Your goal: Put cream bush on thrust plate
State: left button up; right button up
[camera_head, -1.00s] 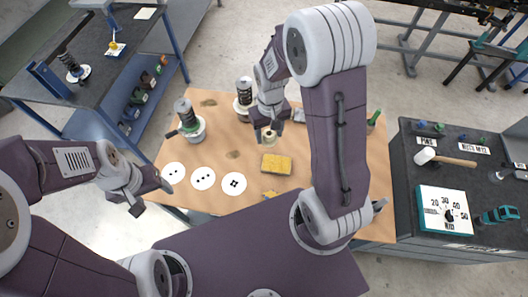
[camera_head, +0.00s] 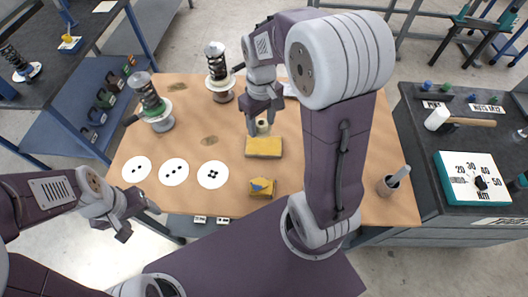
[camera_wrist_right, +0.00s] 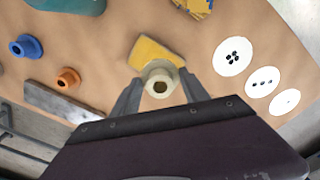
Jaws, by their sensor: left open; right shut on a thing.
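The cream bush (camera_head: 263,127) is a small ring with a dark hole. My right gripper (camera_head: 262,130) is shut on it, and it also shows between the fingers in the right wrist view (camera_wrist_right: 160,80). In both views it lies against the edge of a yellow block (camera_head: 263,148); its height above the table is hard to tell. I cannot tell which part is the thrust plate. Two spring units stand at the table's back left, one with a green ring (camera_head: 152,101) and one with a dark spring (camera_head: 218,74). My left gripper (camera_head: 138,221) is open and empty at the table's front left.
Three white dotted discs (camera_head: 174,172) lie at the front left. A yellow and blue piece (camera_head: 262,187) lies near the front edge. A cup with a tool (camera_head: 392,183) stands at the right. An orange bush (camera_wrist_right: 68,79), blue bush (camera_wrist_right: 27,46) and grey bar (camera_wrist_right: 62,102) show in the wrist view.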

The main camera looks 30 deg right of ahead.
jog(key=shift+w+d+r, duration=0.3)
jog(key=shift+d+r, duration=0.15)
jog(key=shift+d, duration=0.05)
jog(key=b, duration=0.2)
send_over(264, 145)
notch_tip(264, 145, down, 6)
jog(key=shift+r, duration=0.25)
jog(key=shift+f, duration=0.4)
notch_tip(264, 145, down, 4)
jog(key=shift+r+b, duration=0.25)
jog(key=shift+b, duration=0.1)
pick_arm(q)
notch_tip(264, 145, down, 3)
jog(key=shift+w+f, duration=0.15)
jog(key=shift+f, duration=0.05)
pick_arm(e)
jog(key=shift+f, duration=0.1)
jog(key=o, duration=1.3)
jog(key=shift+f, duration=0.1)
pick_arm(q)
jog(key=shift+f, duration=0.1)
pick_arm(e)
jog(key=shift+o, duration=0.2)
